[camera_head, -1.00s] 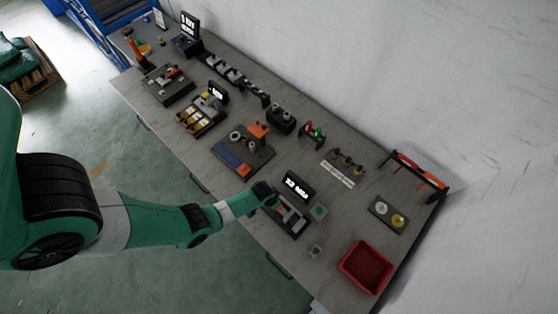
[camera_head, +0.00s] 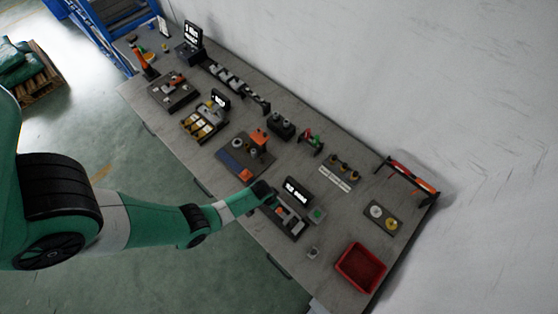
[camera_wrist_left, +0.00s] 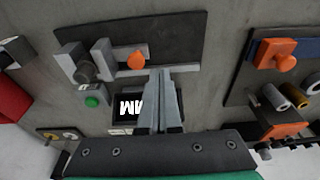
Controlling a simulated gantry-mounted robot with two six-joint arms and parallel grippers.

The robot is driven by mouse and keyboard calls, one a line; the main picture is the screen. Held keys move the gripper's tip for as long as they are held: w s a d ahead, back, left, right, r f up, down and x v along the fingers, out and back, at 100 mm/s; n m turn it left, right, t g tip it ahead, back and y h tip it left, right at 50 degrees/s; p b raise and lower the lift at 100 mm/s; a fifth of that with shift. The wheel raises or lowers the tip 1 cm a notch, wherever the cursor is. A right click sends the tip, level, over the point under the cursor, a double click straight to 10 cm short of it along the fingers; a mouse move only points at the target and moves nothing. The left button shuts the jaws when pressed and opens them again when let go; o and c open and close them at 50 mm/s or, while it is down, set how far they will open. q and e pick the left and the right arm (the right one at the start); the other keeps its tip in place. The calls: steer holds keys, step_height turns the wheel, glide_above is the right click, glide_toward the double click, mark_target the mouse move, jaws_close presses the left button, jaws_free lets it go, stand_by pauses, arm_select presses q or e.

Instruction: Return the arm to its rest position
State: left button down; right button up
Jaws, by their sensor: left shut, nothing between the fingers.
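My left arm reaches in from the left in the head view, over the front edge of the bench. Its gripper (camera_head: 270,193) is above the near side of a dark station with grey blocks and a lit display (camera_head: 297,190). In the left wrist view the two grey fingers (camera_wrist_left: 160,88) are together with nothing between them. They point toward the station's dark plate (camera_wrist_left: 185,35) and partly cover the display (camera_wrist_left: 128,107). An orange knob (camera_wrist_left: 136,60) is just left of the fingertips. I cannot tell the exact gap to the plate. My right gripper is not in view.
A green button (camera_head: 316,215) is beside the display. A red bin (camera_head: 360,267) stands at the bench's right end. A blue-and-grey fixture with orange parts (camera_head: 246,155) lies left of the gripper. A white wall runs behind the bench (camera_head: 345,218). The floor in front is open.

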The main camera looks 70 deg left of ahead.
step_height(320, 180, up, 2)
steer(key=shift+p, duration=0.65)
